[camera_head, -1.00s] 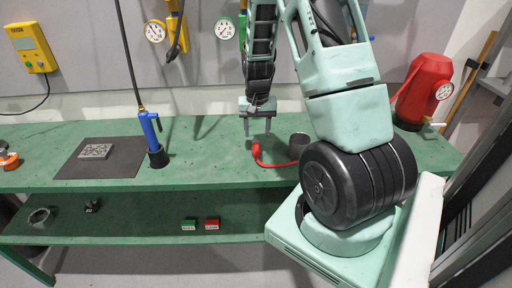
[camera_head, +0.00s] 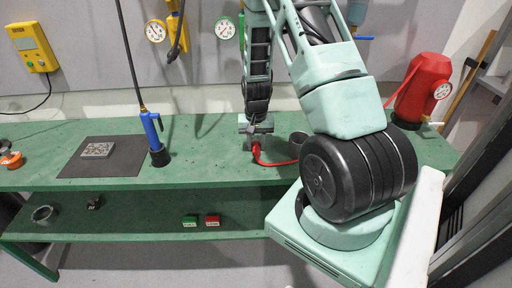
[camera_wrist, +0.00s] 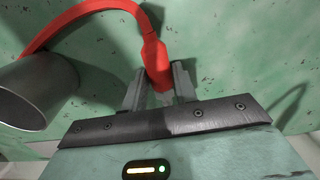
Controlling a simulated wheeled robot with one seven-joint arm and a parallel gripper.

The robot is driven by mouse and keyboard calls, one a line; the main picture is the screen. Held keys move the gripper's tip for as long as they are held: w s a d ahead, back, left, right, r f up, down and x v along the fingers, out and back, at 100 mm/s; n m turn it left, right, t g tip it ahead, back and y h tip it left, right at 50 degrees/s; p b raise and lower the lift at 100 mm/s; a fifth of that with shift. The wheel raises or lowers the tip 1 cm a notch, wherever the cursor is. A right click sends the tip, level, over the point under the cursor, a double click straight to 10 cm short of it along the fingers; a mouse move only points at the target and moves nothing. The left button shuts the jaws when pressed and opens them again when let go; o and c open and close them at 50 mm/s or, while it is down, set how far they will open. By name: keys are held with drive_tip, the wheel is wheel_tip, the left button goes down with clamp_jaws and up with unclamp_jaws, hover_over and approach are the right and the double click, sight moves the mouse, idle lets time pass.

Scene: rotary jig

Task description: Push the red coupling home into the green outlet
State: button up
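The green outlet (camera_head: 242,22) is on the back wall, beside a round gauge (camera_head: 225,28). My arm partly hides it, and its mouth does not show clearly.
A grey cup (camera_head: 299,141) stands close right of the coupling; it also shows in the wrist view (camera_wrist: 35,92). A blue tool (camera_head: 152,135) hangs on a hose to the left. A yellow outlet (camera_head: 172,22) is left of the green one. A red tank (camera_head: 420,90) stands right.

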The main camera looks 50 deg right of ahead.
clamp_jaws()
